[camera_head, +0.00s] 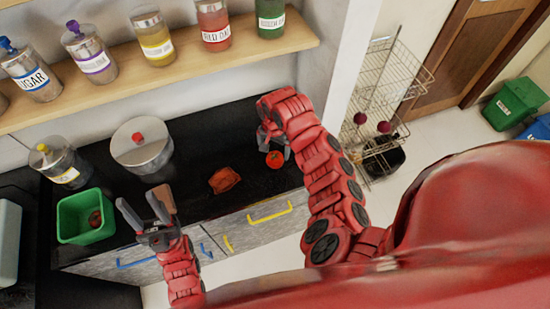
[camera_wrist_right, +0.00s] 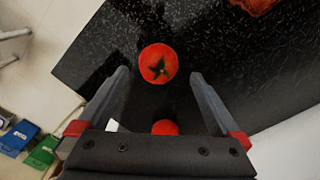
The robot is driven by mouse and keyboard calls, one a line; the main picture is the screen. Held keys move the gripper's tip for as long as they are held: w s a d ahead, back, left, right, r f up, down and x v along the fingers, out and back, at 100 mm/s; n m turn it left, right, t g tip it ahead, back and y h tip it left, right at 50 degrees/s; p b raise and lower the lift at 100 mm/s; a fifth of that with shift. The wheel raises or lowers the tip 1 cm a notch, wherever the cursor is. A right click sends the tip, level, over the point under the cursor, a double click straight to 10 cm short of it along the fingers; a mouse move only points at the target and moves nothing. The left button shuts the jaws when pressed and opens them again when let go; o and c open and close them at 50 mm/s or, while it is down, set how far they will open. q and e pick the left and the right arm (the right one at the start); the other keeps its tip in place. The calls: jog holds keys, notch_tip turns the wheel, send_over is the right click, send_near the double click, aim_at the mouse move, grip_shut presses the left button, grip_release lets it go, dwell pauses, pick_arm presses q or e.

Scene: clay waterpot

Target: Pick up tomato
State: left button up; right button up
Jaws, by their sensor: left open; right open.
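A red tomato (camera_head: 275,160) with a green stem top sits on the black counter, close to its right end. In the right wrist view the tomato (camera_wrist_right: 158,63) shows near the level of the fingertips, between their lines, with a gap on each side. My right gripper (camera_head: 274,146) is open and is at the tomato. In its wrist view the right gripper (camera_wrist_right: 160,76) holds nothing visible. A second red round patch (camera_wrist_right: 165,128) is partly hidden by the gripper body; I cannot tell what it is. My left gripper (camera_head: 137,199) is open and empty, above the counter's front left.
An orange-brown crumpled item (camera_head: 224,180) lies mid-counter. A green bin (camera_head: 70,222) holding a dark red item stands at left, near a lidded pot (camera_head: 143,155) and a jar (camera_head: 62,168). A shelf of jars (camera_head: 180,62) hangs above. A wire rack (camera_head: 385,95) stands right.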

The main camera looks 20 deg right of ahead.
aim_at(275, 156)
jog(key=shift+d+f+p, duration=0.1)
jog(key=shift+f+p, duration=0.45)
jog(key=shift+f, duration=0.05)
notch_tip(275, 156, down, 3)
jog(key=shift+r+p, duration=0.2)
jog(key=shift+p, duration=0.15)
jog(key=shift+d+f, duration=0.1)
jog(key=shift+f, duration=0.6)
jog(key=c, duration=1.3)
jog(key=shift+r, duration=0.15)
